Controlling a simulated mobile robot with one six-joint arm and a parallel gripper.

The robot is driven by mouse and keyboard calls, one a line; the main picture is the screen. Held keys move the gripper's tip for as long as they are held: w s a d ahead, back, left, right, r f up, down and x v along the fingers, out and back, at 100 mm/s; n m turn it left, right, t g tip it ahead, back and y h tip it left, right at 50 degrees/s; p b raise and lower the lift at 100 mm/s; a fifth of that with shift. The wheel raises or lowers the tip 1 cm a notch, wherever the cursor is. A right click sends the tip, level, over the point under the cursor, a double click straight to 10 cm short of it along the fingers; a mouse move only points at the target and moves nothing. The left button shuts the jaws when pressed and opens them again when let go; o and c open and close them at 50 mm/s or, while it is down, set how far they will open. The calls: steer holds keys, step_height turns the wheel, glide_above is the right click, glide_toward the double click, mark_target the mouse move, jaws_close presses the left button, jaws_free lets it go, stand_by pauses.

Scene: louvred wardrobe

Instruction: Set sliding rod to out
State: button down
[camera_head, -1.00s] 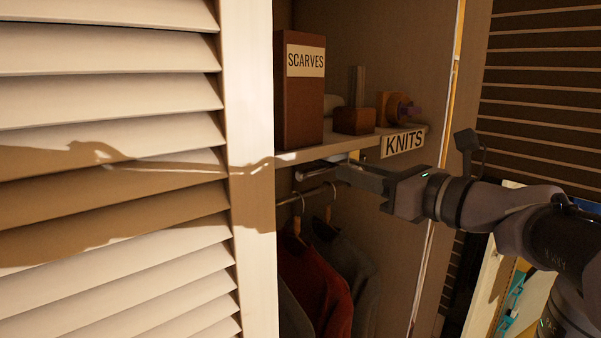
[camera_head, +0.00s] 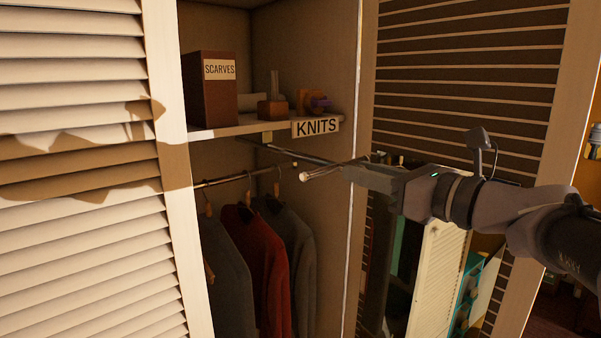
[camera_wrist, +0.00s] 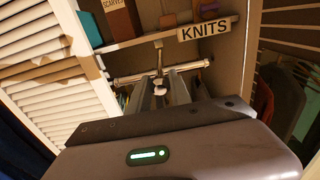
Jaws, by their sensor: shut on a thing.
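The sliding rod (camera_head: 291,153) is a thin dark bar that runs out from under the shelf, past its front edge, to a pale crossbar (camera_head: 318,173) with rounded ends. In the wrist view the rod (camera_wrist: 159,62) comes straight toward me and the crossbar (camera_wrist: 129,79) lies across it. My gripper (camera_head: 343,169) is at the crossbar's middle, in front of the wardrobe opening. In the wrist view my gripper (camera_wrist: 161,88) is shut around the rod's front end. The exact contact is partly hidden by the fingers.
A shelf with a KNITS label (camera_head: 316,126) holds a SCARVES box (camera_head: 211,88) and small items. Grey and red garments (camera_head: 268,255) hang from a separate rail (camera_head: 235,178) below. Louvred doors stand left (camera_head: 75,230) and right (camera_head: 465,75). Space before the opening is free.

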steer(key=shift+a+r, duration=0.1)
steer(key=shift+r, duration=0.15)
steer(key=c, duration=1.6)
jaws_free()
steer(key=shift+w, duration=0.15)
steer(key=o, duration=0.3)
steer(key=shift+o, duration=0.6)
steer(key=shift+f, duration=0.15)
